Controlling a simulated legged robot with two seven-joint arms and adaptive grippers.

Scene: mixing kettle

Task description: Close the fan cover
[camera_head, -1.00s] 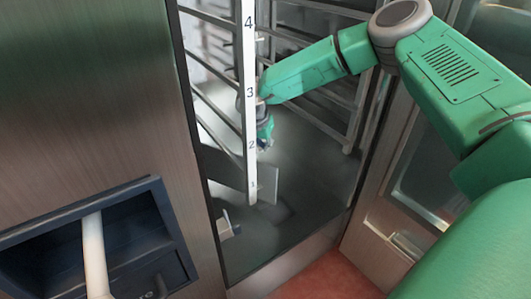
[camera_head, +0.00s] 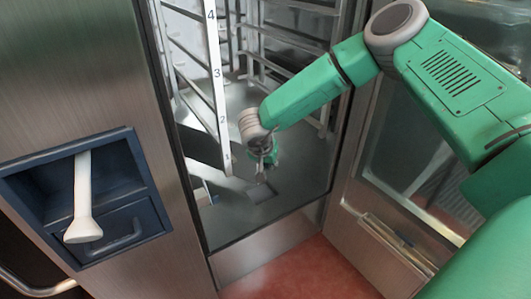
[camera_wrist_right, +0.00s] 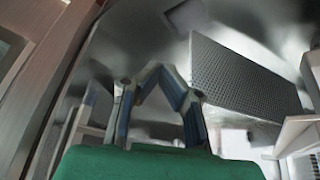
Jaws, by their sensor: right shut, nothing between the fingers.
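My right gripper (camera_head: 262,170) is inside the open cabinet, low near its floor, just right of the foot of a white upright strip (camera_head: 220,90) numbered 1 to 4. In the right wrist view the two fingers (camera_wrist_right: 160,70) meet at their tips with nothing between them. A grey perforated panel (camera_wrist_right: 243,80) shows there to the right of the fingers, apart from them. It may be the fan cover, but I cannot tell for sure. My left gripper is out of view.
Wire rack rails (camera_head: 285,35) stand at the back of the cabinet. A blue recess (camera_head: 115,185) with a white handle (camera_head: 83,205) is in the steel front at left. The opened glass door (camera_head: 420,160) is at right. The red floor (camera_head: 300,272) is clear.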

